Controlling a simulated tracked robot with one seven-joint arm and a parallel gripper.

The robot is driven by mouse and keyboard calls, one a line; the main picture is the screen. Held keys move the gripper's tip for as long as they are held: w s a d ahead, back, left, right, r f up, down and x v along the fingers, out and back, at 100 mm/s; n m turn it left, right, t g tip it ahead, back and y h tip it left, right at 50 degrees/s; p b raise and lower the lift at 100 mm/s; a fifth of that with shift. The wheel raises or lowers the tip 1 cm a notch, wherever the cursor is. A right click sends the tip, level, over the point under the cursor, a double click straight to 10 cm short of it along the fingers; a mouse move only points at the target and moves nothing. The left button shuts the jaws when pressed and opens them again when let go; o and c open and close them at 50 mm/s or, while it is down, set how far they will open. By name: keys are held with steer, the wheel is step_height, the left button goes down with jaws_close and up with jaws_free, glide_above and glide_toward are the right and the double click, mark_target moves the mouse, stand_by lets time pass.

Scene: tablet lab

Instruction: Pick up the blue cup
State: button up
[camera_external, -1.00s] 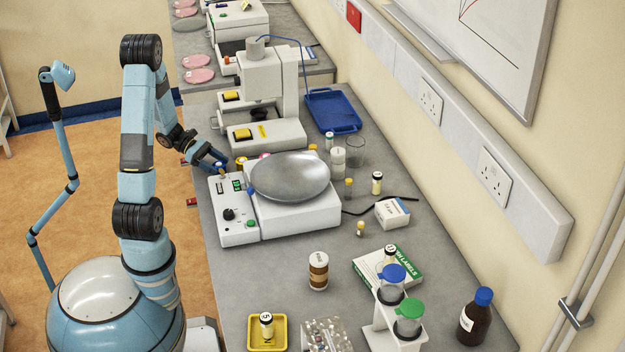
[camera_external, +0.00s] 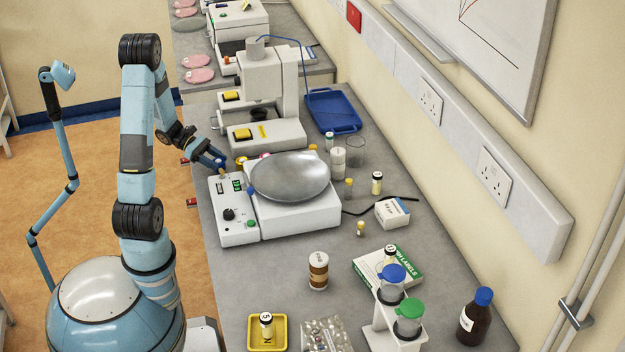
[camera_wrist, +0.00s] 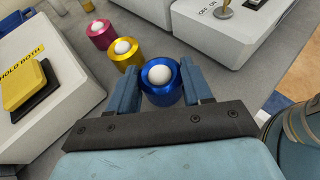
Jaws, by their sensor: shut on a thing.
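The blue cup (camera_wrist: 161,97) is a shiny metallic cup with a white ball (camera_wrist: 160,75) in it. In the wrist view it sits between the two blue fingers of my gripper (camera_wrist: 160,84), which are shut on its sides. In the external view my gripper (camera_external: 217,161) is at the bench's left edge, just behind the white device with the silver pan. The cup is small and mostly hidden by the fingers there. I cannot tell whether its base touches the bench.
A yellow cup (camera_wrist: 124,56) and a pink cup (camera_wrist: 100,34), each with a white ball, stand close by in a row. The white pan device (camera_external: 235,222) and a microscope-like instrument (camera_external: 265,136) flank the gripper. A blue tray (camera_external: 333,112) lies farther right.

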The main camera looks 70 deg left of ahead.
steer(key=s+d+r, duration=0.7)
steer(key=s+r, duration=0.4)
steer(key=shift+s+d+r, duration=0.3)
steer(key=shift+s+d, duration=0.05)
steer(key=shift+d, duration=0.05)
